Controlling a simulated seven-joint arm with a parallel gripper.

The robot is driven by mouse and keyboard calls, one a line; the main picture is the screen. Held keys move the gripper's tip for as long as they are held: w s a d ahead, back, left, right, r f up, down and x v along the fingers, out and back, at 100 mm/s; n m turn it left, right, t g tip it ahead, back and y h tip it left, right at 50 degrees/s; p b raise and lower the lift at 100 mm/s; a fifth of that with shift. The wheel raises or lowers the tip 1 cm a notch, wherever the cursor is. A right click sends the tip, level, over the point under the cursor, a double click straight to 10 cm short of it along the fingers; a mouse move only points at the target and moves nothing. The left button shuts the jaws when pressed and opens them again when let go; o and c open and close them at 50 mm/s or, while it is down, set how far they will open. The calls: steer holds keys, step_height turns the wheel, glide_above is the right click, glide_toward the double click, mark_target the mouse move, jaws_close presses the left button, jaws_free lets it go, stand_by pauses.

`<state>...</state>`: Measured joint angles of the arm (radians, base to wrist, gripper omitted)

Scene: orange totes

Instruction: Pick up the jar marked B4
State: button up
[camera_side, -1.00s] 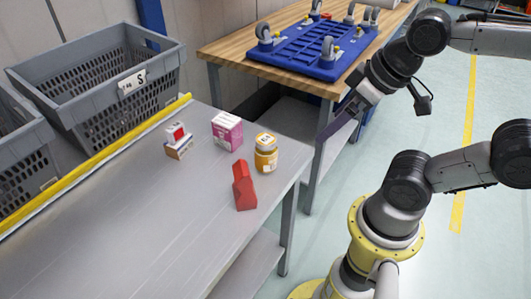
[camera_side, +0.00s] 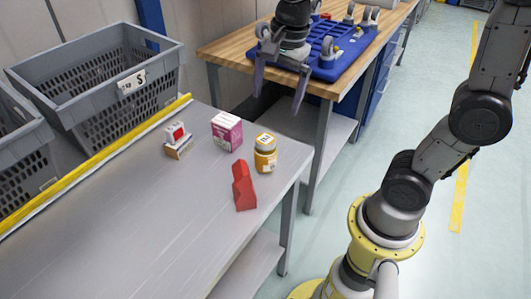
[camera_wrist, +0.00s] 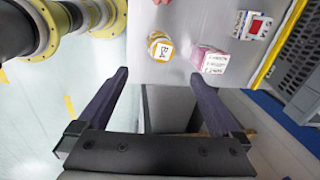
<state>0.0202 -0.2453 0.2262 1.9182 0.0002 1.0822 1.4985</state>
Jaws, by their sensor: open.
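The jar (camera_side: 265,153) is orange-yellow with a pale marked lid and stands upright near the right end of the grey metal table (camera_side: 120,225). In the wrist view the jar (camera_wrist: 160,46) shows its lid from above near the table edge; the lid mark is too small to read surely. My gripper (camera_side: 279,100) is open and empty, pointing down, above and behind the jar in the side view. In the wrist view my gripper's fingers (camera_wrist: 160,92) are spread apart, with the jar beyond their tips and touching neither.
A pink box (camera_side: 227,132) stands close to the jar. A red block-like object (camera_side: 243,187) lies in front of it, and a small white-and-red box (camera_side: 178,141) sits farther left. Grey crates (camera_side: 110,85) stand behind the yellow rail. A blue pallet-like dolly (camera_side: 325,55) rests on the wooden bench.

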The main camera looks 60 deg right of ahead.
steer(key=g, duration=0.2)
glide_toward(265, 153)
steer(key=shift+w+d+r+m, duration=0.15)
steer(key=shift+w+d+r, duration=0.15)
steer(key=shift+d+r, duration=0.25)
steer(key=shift+w+d+r+m, duration=0.15)
steer(key=shift+w+d+r, duration=0.1)
steer(key=shift+d+r, duration=0.25)
step_height(265, 153, down, 14)
steer(key=shift+f, duration=0.2)
jaws_close()
